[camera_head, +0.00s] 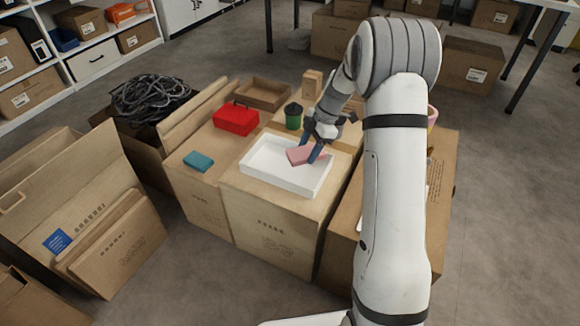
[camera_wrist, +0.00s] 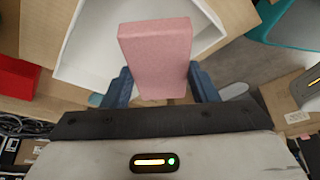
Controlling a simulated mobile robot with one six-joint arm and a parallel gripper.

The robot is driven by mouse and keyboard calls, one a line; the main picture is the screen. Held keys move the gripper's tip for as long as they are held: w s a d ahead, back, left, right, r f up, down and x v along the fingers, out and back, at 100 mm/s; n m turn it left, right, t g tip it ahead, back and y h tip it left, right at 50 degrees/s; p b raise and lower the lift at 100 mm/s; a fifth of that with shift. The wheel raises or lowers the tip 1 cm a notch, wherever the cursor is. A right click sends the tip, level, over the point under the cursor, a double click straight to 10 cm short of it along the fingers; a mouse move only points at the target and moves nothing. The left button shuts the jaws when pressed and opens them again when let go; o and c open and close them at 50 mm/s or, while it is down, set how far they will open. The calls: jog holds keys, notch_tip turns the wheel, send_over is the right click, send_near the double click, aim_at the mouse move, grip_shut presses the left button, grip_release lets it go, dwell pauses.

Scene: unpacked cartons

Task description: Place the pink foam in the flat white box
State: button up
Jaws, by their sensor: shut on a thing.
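The pink foam (camera_head: 302,155) is a small pink block. My gripper (camera_head: 316,152) is shut on it, and the foam shows between the two blue fingers in the wrist view (camera_wrist: 156,58). The flat white box (camera_head: 262,180) is a shallow open tray on top of a carton. In the head view the foam appears over the right part of the box. In the wrist view the box (camera_wrist: 88,50) lies behind the foam. I cannot tell whether the foam touches the box floor. The inside of the box looks otherwise empty.
A red case (camera_head: 236,119), a teal block (camera_head: 199,161), a dark green-lidded cup (camera_head: 293,116) and an open cardboard tray (camera_head: 262,93) stand on the neighbouring carton tops. A carton of black cables (camera_head: 150,100) is at left. My arm hides part of the right carton.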

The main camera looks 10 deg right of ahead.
aim_at(303, 175)
jog(key=n, duration=0.1)
jog(key=n+g, duration=0.1)
jog(key=n, duration=0.1)
jog(key=w+n, duration=0.1)
jog(key=n, duration=0.1)
jog(key=shift+a+r+g+h, duration=0.15)
jog(key=shift+r+g+h, duration=0.2)
jog(key=shift+g+h, duration=0.05)
jog(key=n, duration=0.2)
jog(key=n+h, duration=0.1)
jog(key=shift+w+r+g, duration=0.25)
jog(key=shift+r+g, duration=0.05)
jog(key=shift+g, duration=0.1)
jog(key=shift+f+n, duration=0.3)
jog(key=shift+n, duration=0.1)
notch_tip(303, 175, down, 9)
jog(key=b, duration=0.3)
jog(key=shift+f, duration=0.1)
jog(key=shift+f+b, duration=0.15)
jog(key=shift+b, duration=0.15)
jog(key=o, duration=0.9)
jog(key=shift+o, duration=0.2)
